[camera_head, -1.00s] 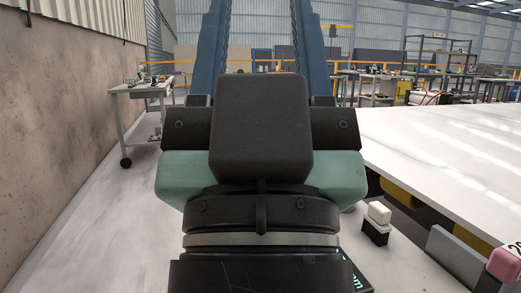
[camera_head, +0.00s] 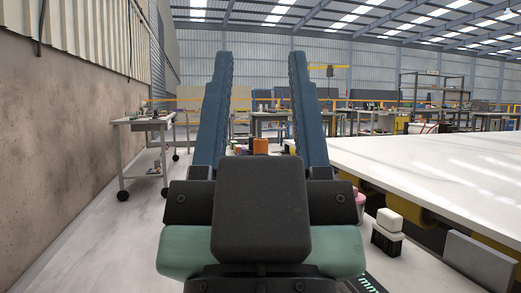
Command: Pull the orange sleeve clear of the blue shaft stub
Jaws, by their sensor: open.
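My gripper (camera_head: 262,60) fills the middle of the view, its two long blue fingers spread wide apart with nothing held between them. A small orange cylinder (camera_head: 261,146) shows in the gap between the fingers, well beyond the dark block of my gripper, which hides its lower part. It may be the orange sleeve. I cannot make out the blue shaft stub.
A long white slab (camera_head: 440,160) spans the right. Near it are a white-and-black block (camera_head: 388,233), a pink object (camera_head: 359,201) and a grey panel (camera_head: 481,262). A wheeled workbench (camera_head: 145,123) stands left by the wall (camera_head: 60,150). Floor between is clear.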

